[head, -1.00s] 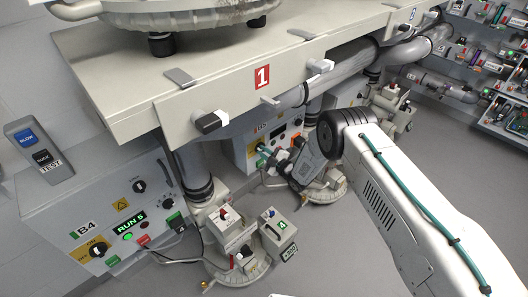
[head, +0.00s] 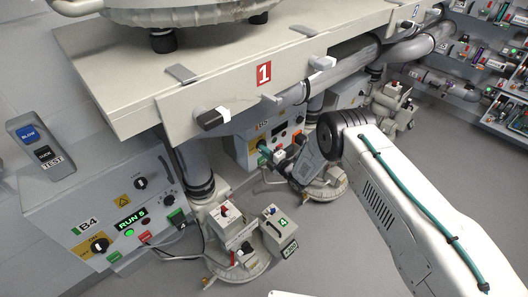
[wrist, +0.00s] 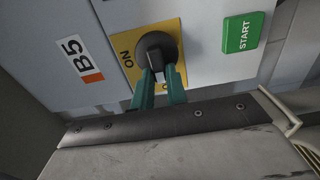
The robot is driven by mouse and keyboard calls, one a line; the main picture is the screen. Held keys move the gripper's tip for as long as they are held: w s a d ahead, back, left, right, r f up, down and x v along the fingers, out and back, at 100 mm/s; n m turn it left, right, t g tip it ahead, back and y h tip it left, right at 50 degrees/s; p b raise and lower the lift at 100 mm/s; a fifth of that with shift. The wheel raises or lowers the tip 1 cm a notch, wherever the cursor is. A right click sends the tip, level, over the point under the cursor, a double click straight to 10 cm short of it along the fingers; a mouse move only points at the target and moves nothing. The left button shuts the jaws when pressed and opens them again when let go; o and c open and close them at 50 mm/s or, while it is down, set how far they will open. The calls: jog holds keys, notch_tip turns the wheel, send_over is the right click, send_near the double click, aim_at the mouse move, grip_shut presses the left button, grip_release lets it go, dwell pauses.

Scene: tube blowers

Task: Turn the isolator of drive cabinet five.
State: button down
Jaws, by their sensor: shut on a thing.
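Drive cabinet B5 (head: 250,152) stands under the bench, beyond the nearer cabinet B4. Its B5 label (wrist: 77,59) shows in the wrist view. The isolator (wrist: 157,49) is a black rotary knob on a yellow plate marked ON. My gripper (wrist: 158,82) has its two green fingers shut on the knob's lower part. In the head view my gripper (head: 265,155) reaches the front of B5, and my arm partly hides the cabinet. The fingers cover part of the yellow plate, so any other marking on it is hidden.
A green START button (wrist: 243,32) sits right of the isolator. Cabinet B4 (head: 90,222) is at the left, with a RUN 5 display. A blower unit (head: 238,235) with a box marked 4 stands on the floor between. The bench edge (head: 290,70) overhangs B5.

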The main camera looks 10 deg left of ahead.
jog(key=shift+d, duration=0.1)
dwell(0.4)
jog(key=c, duration=1.4)
grip_release()
jog(key=v, duration=0.7)
jog(key=shift+s+d, duration=0.2)
jog(key=shift+d, duration=0.1)
